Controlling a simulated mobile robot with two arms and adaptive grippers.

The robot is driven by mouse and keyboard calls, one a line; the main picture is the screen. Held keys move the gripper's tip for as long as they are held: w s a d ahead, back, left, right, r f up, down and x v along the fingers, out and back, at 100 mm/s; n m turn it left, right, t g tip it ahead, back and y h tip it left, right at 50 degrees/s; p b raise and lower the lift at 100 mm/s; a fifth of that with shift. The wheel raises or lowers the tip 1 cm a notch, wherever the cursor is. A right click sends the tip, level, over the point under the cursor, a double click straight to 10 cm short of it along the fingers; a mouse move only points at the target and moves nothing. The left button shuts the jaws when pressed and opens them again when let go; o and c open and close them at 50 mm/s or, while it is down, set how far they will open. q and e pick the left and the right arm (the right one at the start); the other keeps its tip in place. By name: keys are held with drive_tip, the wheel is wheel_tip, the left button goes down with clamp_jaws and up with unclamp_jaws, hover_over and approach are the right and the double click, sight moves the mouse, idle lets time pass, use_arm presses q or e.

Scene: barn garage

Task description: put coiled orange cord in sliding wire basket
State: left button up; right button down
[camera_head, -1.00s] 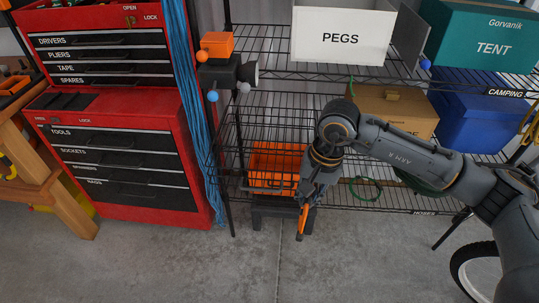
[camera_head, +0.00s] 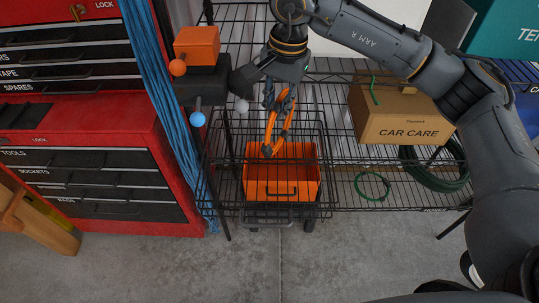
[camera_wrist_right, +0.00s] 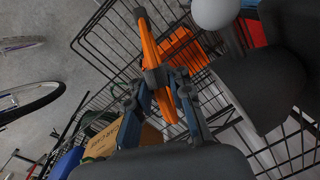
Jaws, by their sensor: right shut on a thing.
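My right gripper (camera_head: 280,97) points down in front of the wire rack, shut on the coiled orange cord (camera_head: 279,125). The cord hangs as a narrow orange loop with a dark band near its lower end. In the right wrist view the gripper (camera_wrist_right: 160,92) pinches the cord (camera_wrist_right: 150,45), with basket wires behind it. The dark wire basket (camera_head: 228,190) is at the lower left of the rack, below the cord. An orange bin (camera_head: 280,170) shows through its wires; whether it stands inside cannot be told. The cord's low end overlaps the bin's opening; contact is unclear. My left gripper is not in view.
A dark fixture with an orange block (camera_head: 197,46) and coloured balls stands close left of the gripper. A red tool chest (camera_head: 85,125) and blue cord (camera_head: 165,90) are farther left. A CAR CARE box (camera_head: 405,120) and green hose loops (camera_head: 372,186) are right.

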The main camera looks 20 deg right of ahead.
drive_tip(key=p, duration=0.2)
hover_over(277, 147)
wheel_tip(277, 147, down, 7)
drive_tip(key=shift+s+r, duration=0.1)
drive_tip(key=shift+s, duration=0.05)
wheel_tip(277, 147, down, 4)
drive_tip(key=shift+r, duration=0.25)
drive_tip(key=shift+w+f, duration=0.2)
drive_tip(key=shift+f, duration=0.55)
drive_tip(key=shift+f+p, duration=0.25)
drive_tip(key=shift+p, duration=0.1)
wheel_tip(277, 147, down, 2)
drive_tip(key=shift+f+p, duration=0.2)
drive_tip(key=shift+p, duration=0.15)
drive_tip(key=shift+f, duration=0.5)
drive_tip(key=shift+f+b, duration=0.25)
drive_tip(key=shift+b, duration=0.1)
drive_tip(key=c, duration=1.2)
unclamp_jaws()
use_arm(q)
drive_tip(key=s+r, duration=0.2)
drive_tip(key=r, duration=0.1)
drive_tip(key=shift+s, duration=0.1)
use_arm(e)
drive_tip(key=shift+r, duration=0.1)
